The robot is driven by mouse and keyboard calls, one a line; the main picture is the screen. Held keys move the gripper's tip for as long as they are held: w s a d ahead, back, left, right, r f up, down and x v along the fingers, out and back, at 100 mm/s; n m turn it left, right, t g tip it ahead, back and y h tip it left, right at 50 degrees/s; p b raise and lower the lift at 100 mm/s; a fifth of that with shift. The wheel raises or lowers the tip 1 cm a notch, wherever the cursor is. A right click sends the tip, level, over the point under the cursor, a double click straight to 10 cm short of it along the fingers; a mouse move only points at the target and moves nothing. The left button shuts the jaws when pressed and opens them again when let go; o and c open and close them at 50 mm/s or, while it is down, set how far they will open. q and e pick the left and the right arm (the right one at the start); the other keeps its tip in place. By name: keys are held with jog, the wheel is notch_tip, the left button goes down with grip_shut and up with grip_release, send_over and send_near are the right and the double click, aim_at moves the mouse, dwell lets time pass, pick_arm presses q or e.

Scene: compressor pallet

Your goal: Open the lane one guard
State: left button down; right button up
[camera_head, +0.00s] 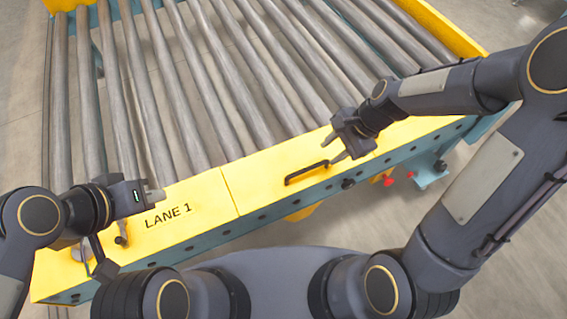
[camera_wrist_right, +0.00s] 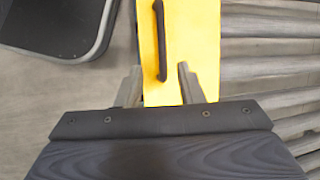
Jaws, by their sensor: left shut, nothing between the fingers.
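The yellow front cover of the roller conveyor has a left part (camera_head: 190,213) lettered "LANE 1" and, past a seam, a right part (camera_head: 250,185) with a black bar handle (camera_head: 306,172). I take the part with the handle as the guard; it lies flat along the conveyor's edge. My right gripper (camera_head: 333,150) is open just right of the handle, not holding it. In the right wrist view the handle (camera_wrist_right: 161,40) stands ahead of and between the spread fingers. My left gripper (camera_head: 156,196) is shut and empty above the left part, near the lettering.
Grey rollers (camera_head: 190,80) fill the conveyor behind the cover. A small metal post (camera_head: 121,238) stands at the cover's left part. Red knobs (camera_head: 388,181) sit below the teal frame on the right. Bare floor (camera_head: 500,215) lies right of the conveyor.

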aim_at(310, 168)
jog(key=b+x, duration=0.2)
jog(key=x, duration=0.7)
jog(key=shift+w+a+f+b, duration=0.15)
jog(key=shift+b, duration=0.15)
jog(key=shift+c, duration=0.2)
grip_shut()
